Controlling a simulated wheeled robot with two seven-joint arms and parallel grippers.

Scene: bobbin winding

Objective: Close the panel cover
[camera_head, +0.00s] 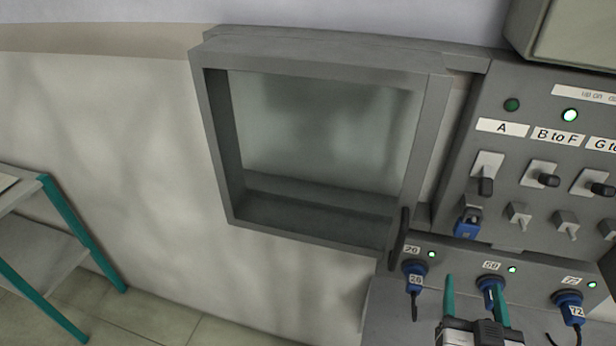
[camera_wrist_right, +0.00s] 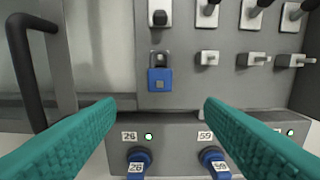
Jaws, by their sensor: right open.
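The panel cover (camera_head: 215,150) is a grey metal frame with a clear window. In the head view it stands left of the switch panel (camera_head: 505,215), leaving the switches uncovered. Its dark handle (camera_head: 399,240) is at the lower right edge of the frame; the handle also shows at the left of the right wrist view (camera_wrist_right: 37,75). My right gripper (camera_head: 475,298) has green fingers, open and empty, in front of the lower socket row, below and right of the handle. It touches neither handle nor cover. My left gripper is out of view.
A blue padlock (camera_head: 466,229) hangs on the panel near the handle. Blue plugs (camera_head: 414,272) with cables stick out of the lower row. A shelf with teal legs (camera_head: 70,232) stands at the far left. The wall below the cover is clear.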

